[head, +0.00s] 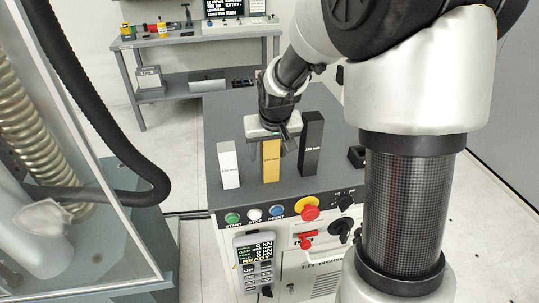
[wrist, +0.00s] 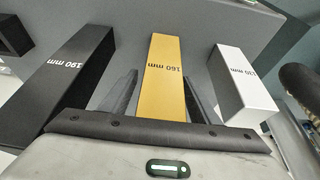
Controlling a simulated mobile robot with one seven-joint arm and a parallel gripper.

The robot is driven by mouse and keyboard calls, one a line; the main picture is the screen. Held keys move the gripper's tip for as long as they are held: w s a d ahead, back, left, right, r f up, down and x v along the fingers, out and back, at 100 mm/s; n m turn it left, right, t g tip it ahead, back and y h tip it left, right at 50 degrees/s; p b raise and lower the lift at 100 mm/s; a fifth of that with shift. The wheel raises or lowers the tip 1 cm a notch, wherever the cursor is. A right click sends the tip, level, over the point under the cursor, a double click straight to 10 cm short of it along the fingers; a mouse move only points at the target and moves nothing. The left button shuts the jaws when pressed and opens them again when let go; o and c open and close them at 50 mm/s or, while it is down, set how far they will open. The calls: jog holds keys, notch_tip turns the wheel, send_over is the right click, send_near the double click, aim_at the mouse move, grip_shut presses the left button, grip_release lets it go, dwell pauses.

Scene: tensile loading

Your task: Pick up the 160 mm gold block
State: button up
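The gold block (head: 271,162) stands upright on the dark top of the control cabinet, between a white block and a black block. In the wrist view the gold block (wrist: 166,85) reads "160 mm". My gripper (head: 273,138) is at the upper part of the gold block, coming from above and behind. In the wrist view its two fingers (wrist: 160,95) are spread on either side of the gold block, with a visible gap on the left. Contact on the right side cannot be told.
The white block (head: 228,165) stands to the left and the taller black block (head: 311,142), marked 190 mm, close on the right. A small black holder (head: 356,157) sits further right. The cabinet's front panel has buttons and a red emergency stop (head: 309,211). A workbench (head: 200,36) stands behind.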

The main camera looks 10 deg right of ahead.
grip_shut()
jog(key=shift+r, duration=0.1)
